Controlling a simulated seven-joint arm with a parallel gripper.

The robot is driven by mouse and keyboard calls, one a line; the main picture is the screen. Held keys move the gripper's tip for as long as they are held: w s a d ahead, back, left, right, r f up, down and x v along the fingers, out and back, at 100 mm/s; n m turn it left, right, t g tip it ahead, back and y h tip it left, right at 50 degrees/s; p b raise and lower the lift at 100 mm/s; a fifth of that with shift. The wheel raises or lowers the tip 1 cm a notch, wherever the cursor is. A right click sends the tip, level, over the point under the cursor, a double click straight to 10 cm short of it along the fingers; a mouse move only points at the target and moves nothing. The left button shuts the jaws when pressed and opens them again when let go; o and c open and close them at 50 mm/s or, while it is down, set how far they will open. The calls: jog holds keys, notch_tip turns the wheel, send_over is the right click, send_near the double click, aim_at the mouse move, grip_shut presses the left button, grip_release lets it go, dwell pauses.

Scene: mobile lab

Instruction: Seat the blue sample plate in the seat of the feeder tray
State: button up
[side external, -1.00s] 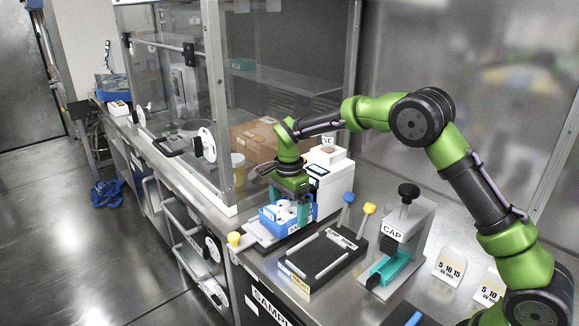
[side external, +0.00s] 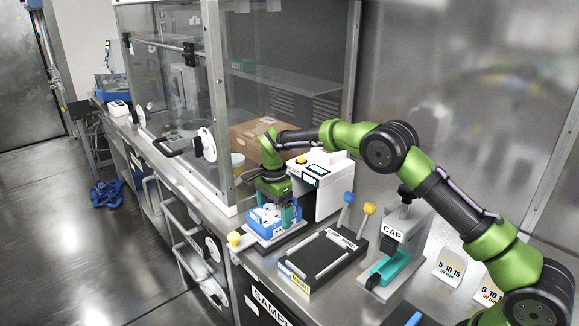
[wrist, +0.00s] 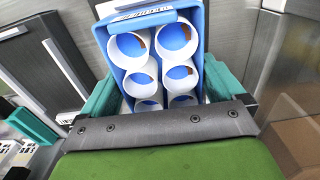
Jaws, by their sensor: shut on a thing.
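The blue sample plate (side external: 261,222) is a blue rack with several white round cups. It is in my gripper (side external: 275,210), whose teal fingers close on its two sides. In the wrist view the plate (wrist: 197,28) lies between the teal fingers (wrist: 158,95), with its labelled end pointing away. In the side view the plate is over a pale grey tray (side external: 290,238), which looks like the feeder tray, in front of the white instrument. The plate and gripper hide most of the tray and its seat. I cannot tell whether the plate touches the tray or hangs just above it.
The white instrument (side external: 327,185) stands close behind my gripper. A black rack with rails (side external: 322,262) and blue and yellow knobbed levers stand to the right. The capping press (side external: 399,245) is farther right. The glass cabinet (side external: 228,100) rises behind left.

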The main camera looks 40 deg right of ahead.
jog(key=shift+f, duration=0.1)
jog(key=o, duration=0.7)
